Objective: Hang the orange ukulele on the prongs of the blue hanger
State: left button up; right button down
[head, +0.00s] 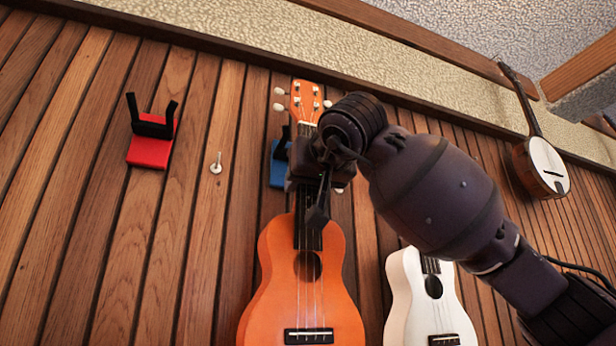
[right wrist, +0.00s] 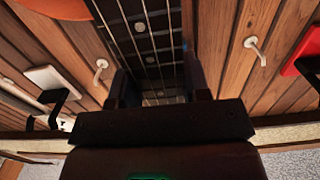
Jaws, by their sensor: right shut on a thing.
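The orange ukulele (head: 300,285) is upright, head up, in front of the plank wall in the head view. My right gripper (head: 312,192) is shut on its neck, below the headstock (head: 305,100). In the right wrist view the dark fretboard and strings (right wrist: 148,40) run between the fingers. The blue hanger (head: 277,172) is on the wall behind the neck. One black prong shows left of the neck; the rest is hidden by the neck and gripper. I cannot tell whether the prongs touch the ukulele. My left gripper is not in view.
A red hanger (head: 150,150) with empty black prongs is at left. White pegs (head: 216,163) stick out of the wall. A white ukulele (head: 430,300) is close on the right, its top hidden by my arm. A banjo (head: 540,160) hangs at far right.

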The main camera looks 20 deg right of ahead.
aim_at(298, 199)
jog(key=shift+w, duration=2)
jog(key=shift+f+b, duration=0.3)
jog(key=shift+f, duration=0.6)
jog(key=c, duration=0.5)
grip_release()
jog(key=shift+f, duration=0.1)
jog(key=shift+s, duration=0.2)
jog(key=shift+s+b, duration=0.3)
jog(key=shift+s, duration=0.5)
